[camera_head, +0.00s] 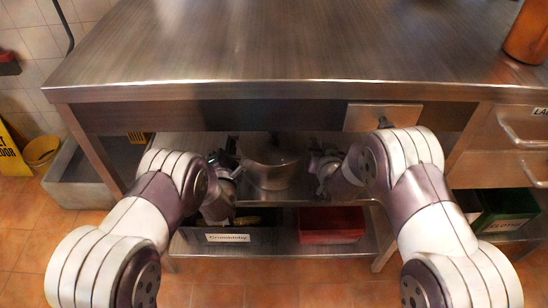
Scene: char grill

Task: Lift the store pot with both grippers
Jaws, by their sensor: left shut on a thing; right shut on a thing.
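The store pot (272,172) is a grey metal pot in the open space under the steel counter. It is in the middle of the head view, between my two grippers. My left gripper (237,165) is at the pot's left side and is shut on it. My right gripper (312,165) is at the pot's right side and is shut on it. The fingertips are dark and small, so the exact grip points are hard to see. I cannot tell whether the pot's base touches the shelf.
The steel counter top (290,45) overhangs the pot. Below are a shelf with a red bin (331,226) and a labelled dark bin (228,238). A green bin (507,207) and drawers (520,128) are at right. A metal basin (75,185) and yellow bucket (41,150) are at left.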

